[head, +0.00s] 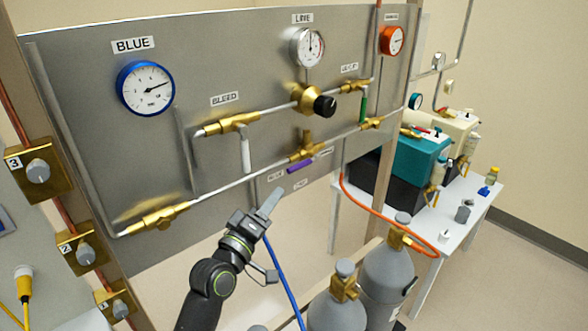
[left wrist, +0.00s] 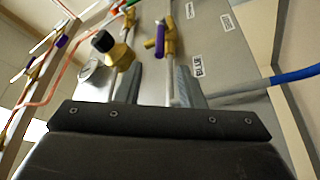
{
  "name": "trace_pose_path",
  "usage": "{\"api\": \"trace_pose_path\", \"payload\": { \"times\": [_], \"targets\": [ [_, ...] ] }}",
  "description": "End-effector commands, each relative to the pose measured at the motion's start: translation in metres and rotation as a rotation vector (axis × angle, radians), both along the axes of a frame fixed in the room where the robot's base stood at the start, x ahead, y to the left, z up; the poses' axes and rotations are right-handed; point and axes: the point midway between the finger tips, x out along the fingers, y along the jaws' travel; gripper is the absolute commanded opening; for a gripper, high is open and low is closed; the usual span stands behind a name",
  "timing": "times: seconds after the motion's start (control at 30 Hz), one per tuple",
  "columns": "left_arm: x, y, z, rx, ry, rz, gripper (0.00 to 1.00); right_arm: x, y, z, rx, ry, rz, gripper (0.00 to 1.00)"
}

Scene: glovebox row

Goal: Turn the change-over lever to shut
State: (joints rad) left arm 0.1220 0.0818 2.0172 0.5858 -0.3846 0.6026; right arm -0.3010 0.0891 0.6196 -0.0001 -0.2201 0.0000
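The change-over lever (head: 300,164) has a purple handle. The purple handle also shows in the left wrist view (left wrist: 160,41), beyond my fingertips. My left gripper (head: 262,208) is below and left of the lever, apart from it. In the left wrist view its two fingers (left wrist: 158,85) stand apart with nothing held. My right gripper is not in view.
A regulator with a black knob (head: 325,105) and a white bleed lever (head: 245,155) are on the panel near the lever. Gas cylinders (head: 386,262) stand at the lower right with an orange hose (head: 378,216). A blue hose (head: 283,275) hangs beside my left gripper.

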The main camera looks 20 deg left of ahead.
Motion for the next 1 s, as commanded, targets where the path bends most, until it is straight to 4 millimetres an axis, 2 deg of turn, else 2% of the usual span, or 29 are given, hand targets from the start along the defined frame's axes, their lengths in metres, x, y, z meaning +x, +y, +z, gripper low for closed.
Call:
{"api": "trace_pose_path", "payload": {
  "times": [0.03,0.3,0.5,0.7,1.0],
  "targets": [
    [0.011,-0.003,0.004,0.0,-0.002,-0.001,0.35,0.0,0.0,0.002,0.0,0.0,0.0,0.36],
    [0.062,-0.016,0.014,0.002,-0.001,0.0,0.35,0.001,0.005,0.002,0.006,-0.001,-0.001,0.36],
    [0.089,-0.023,0.019,0.003,0.001,0.0,0.35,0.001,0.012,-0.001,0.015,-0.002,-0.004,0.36],
    [0.1,-0.026,0.022,0.002,0.001,0.0,0.35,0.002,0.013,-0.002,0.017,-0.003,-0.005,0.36],
    [0.101,-0.026,0.022,0.002,0.002,0.001,0.34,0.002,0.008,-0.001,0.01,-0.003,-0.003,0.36]
  ]
}}
